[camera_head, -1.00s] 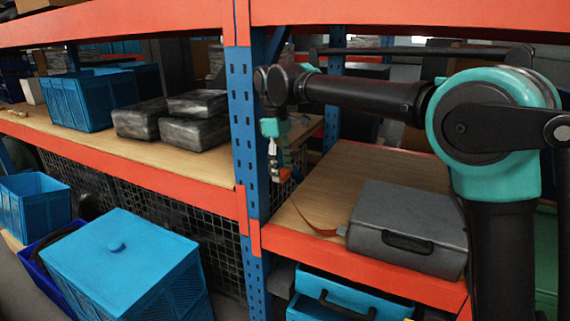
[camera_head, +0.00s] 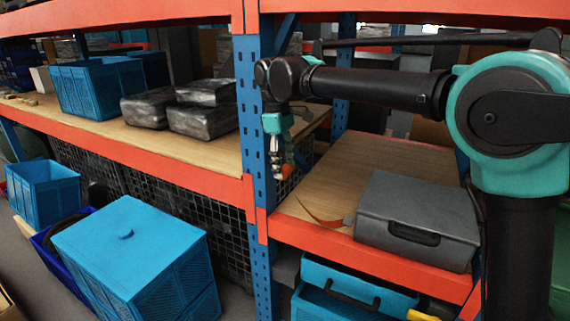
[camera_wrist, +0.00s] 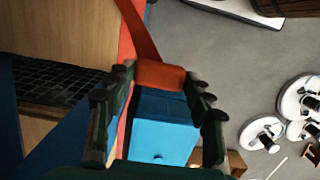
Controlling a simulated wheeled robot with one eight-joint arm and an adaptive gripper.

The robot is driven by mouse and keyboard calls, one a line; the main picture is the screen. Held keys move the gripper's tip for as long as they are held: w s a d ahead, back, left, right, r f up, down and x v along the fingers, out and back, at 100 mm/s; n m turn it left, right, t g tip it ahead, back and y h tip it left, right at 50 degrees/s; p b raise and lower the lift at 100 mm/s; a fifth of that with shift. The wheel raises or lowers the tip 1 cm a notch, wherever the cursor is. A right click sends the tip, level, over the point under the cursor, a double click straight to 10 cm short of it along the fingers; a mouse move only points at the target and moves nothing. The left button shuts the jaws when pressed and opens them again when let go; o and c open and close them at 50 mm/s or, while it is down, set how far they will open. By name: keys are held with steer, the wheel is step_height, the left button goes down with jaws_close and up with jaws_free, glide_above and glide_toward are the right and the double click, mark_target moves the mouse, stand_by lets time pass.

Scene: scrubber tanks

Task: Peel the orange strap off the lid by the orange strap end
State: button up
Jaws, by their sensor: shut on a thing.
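A grey case with a grey lid (camera_head: 425,195) and a dark handle lies on the lower right shelf. The orange strap (camera_head: 322,219) runs left from the case's left edge in a curve over the shelf's front part. In the wrist view the strap (camera_wrist: 139,30) comes down from the top to the block-like orange strap end (camera_wrist: 160,75). My gripper (camera_head: 279,172) is shut on this end, beside the blue post and left of the case. In the wrist view its fingers (camera_wrist: 160,90) stand either side of the end. The strap's join to the lid is not clear.
A blue upright post (camera_head: 252,130) stands close left of my gripper. The orange shelf beam (camera_head: 350,255) runs along the front. Blue crates (camera_head: 130,255) stand below left, and dark cases (camera_head: 205,120) sit on the left shelf. The wood left of the grey case is mostly bare.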

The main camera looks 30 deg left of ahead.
steer(key=shift+s+r, duration=0.25)
steer(key=shift+s, duration=1)
steer(key=shift+s+r, duration=0.25)
steer(key=shift+s, duration=1)
steer(key=shift+w, duration=0.15)
steer(key=w+d, duration=0.2)
steer(key=w, duration=0.9)
steer(key=w+d, duration=0.3)
steer(key=w, duration=0.8)
steer(key=shift+w, duration=0.4)
steer(key=shift+f, duration=0.1)
